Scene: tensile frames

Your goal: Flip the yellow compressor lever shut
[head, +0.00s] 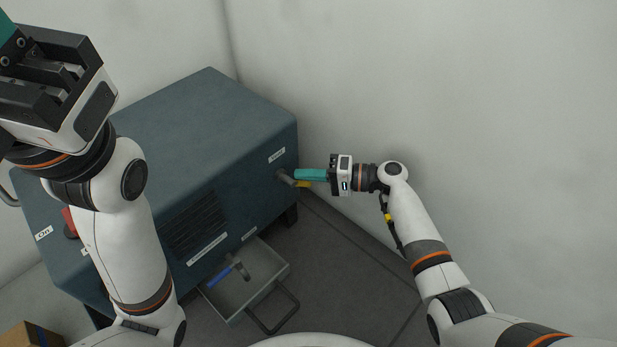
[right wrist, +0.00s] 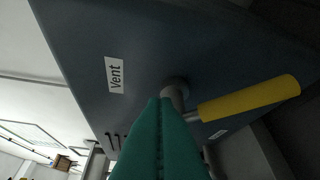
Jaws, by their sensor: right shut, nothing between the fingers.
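The yellow lever (head: 304,184) sticks out from a grey valve stem at the right end of the dark blue compressor (head: 215,110), below the "Vent" label. In the right wrist view the lever (right wrist: 250,98) points right from the stem, with its whole yellow grip showing. My right gripper (head: 299,174) is shut and empty, its teal fingers beside the stem and just above the lever in the head view. In the wrist view its fingertips (right wrist: 160,102) overlap the stem; I cannot tell whether they touch. My left gripper (head: 12,28) is raised at the upper left, its fingers partly cut off.
An open drawer (head: 236,308) under the compressor's front holds a blue-handled tool (head: 226,276). A red switch (head: 69,222) is at the left, partly behind my left arm. Pale walls stand close behind and right of the compressor. A cardboard box (head: 30,336) is at lower left.

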